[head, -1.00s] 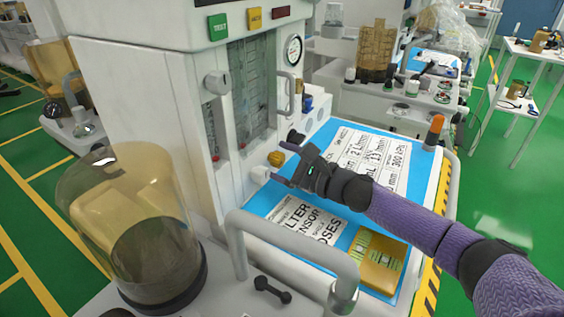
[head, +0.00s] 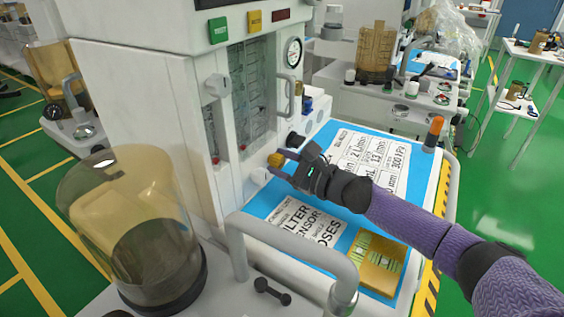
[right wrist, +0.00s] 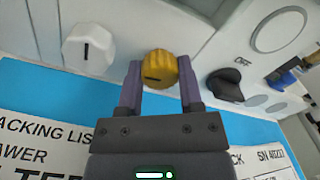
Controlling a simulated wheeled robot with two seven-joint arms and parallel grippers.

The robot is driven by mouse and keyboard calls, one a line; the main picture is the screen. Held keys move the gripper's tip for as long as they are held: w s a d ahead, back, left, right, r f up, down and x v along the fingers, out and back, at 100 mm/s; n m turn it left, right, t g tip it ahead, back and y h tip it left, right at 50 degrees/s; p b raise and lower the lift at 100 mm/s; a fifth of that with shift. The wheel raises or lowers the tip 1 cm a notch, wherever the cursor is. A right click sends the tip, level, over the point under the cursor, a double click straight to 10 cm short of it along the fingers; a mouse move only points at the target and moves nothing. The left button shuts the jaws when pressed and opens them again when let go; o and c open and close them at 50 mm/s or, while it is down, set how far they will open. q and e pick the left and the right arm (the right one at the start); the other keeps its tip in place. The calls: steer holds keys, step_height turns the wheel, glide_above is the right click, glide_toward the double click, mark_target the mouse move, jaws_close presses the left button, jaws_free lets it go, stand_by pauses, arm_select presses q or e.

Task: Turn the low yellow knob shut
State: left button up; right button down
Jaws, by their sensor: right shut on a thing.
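The low yellow knob (head: 276,159) is on the lower front of the white anaesthesia machine, just above the blue work surface. In the right wrist view the ribbed yellow knob (right wrist: 160,67) sits between my two purple fingers, with a dark mark lying nearly level across its face. My right gripper (head: 281,163) is shut on it, one finger on each side; it also shows in the right wrist view (right wrist: 160,82). The fingers partly cover the knob in the head view. My left gripper is not in view.
A white knob (right wrist: 90,48) and a black knob (right wrist: 226,82) flank the yellow one closely. Printed sheets (head: 305,220) and a yellow pack (head: 377,262) lie on the blue surface. A grey rail (head: 295,246) and a clear-domed canister (head: 130,235) stand in front.

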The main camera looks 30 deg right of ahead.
steer(key=m+p, duration=0.1)
steer(key=m, duration=0.4)
steer(key=shift+r, duration=0.1)
steer(key=m+p, duration=0.1)
steer(key=m, duration=0.3)
steer(key=m+p, duration=0.1)
steer(key=m, duration=0.4)
steer(key=shift+m+g+p, duration=0.3)
steer(key=shift+p, duration=0.1)
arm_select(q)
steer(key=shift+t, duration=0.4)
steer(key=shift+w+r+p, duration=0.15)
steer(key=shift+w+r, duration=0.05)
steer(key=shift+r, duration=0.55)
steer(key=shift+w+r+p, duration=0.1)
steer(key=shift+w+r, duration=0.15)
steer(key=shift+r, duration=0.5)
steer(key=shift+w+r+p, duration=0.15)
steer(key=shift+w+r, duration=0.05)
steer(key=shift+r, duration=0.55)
arm_select(e)
steer(key=shift+m+y, duration=0.3)
steer(key=shift+m, duration=1.6)
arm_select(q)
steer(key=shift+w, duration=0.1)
arm_select(e)
steer(key=shift+c, duration=1.3)
jaws_free()
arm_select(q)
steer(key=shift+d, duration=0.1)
